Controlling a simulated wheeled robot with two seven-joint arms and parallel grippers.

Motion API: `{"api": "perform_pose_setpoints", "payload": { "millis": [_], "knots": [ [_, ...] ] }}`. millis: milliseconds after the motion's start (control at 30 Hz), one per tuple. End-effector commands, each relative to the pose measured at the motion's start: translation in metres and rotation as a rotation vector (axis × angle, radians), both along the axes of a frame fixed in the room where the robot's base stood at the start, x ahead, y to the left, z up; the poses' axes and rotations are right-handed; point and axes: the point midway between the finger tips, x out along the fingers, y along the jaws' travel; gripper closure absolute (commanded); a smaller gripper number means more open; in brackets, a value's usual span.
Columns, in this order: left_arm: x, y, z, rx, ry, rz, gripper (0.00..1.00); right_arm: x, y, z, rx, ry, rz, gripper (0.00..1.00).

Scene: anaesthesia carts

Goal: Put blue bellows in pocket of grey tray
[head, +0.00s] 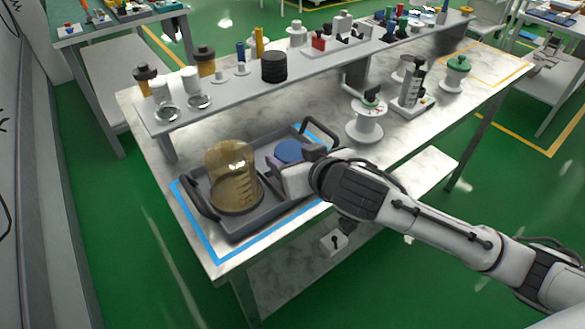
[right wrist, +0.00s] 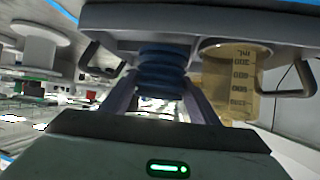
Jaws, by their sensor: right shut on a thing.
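The blue bellows (head: 289,150) is at the right part of the grey tray (head: 235,226), beside an amber, graduated dome (head: 233,180) that stands in the tray's left part. My right gripper (head: 284,168) is shut on the bellows, with one finger on each side of its ribs. In the right wrist view the bellows (right wrist: 162,75) sits between the fingers (right wrist: 163,90), close against the tray (right wrist: 180,18). I cannot tell whether it touches the pocket floor. My gripper and the tray wall hide its lower part. My left gripper is not in view.
The tray has dark handles at both ends and lies inside a blue taped outline (head: 221,256) on the marble-topped bench. A white spool (head: 364,125) stands to its right. A raised shelf with jars and a black ribbed stack (head: 274,67) runs behind it.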

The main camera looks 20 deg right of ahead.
Motion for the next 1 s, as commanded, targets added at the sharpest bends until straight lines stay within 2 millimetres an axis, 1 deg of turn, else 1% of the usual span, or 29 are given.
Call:
{"api": "perform_pose_setpoints", "payload": {
  "millis": [33, 100, 200, 467, 600, 633, 733, 1000],
  "knots": [
    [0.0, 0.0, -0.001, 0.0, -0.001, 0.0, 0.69, -0.001, -0.001, -0.012, -0.004, 0.003, 0.0, 0.7],
    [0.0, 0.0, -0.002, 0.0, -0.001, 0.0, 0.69, 0.0, -0.001, -0.022, -0.003, 0.002, -0.002, 0.7],
    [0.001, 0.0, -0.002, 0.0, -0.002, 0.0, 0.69, 0.0, -0.001, -0.031, -0.001, 0.001, 0.0, 0.7],
    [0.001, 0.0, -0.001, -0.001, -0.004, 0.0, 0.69, 0.0, 0.0, -0.032, -0.001, -0.001, 0.0, 0.7],
    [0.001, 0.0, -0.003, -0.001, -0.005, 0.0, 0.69, 0.0, 0.0, -0.036, 0.0, 0.0, 0.0, 0.7],
    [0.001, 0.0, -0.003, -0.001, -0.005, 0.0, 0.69, 0.0, 0.0, -0.036, 0.0, 0.001, 0.0, 0.43],
    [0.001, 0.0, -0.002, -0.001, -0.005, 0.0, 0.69, 0.0, 0.0, -0.035, -0.001, 0.0, 0.0, 0.27],
    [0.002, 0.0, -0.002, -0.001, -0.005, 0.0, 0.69, 0.0, 0.0, -0.035, -0.001, 0.0, 0.0, 0.26]
  ]
}}
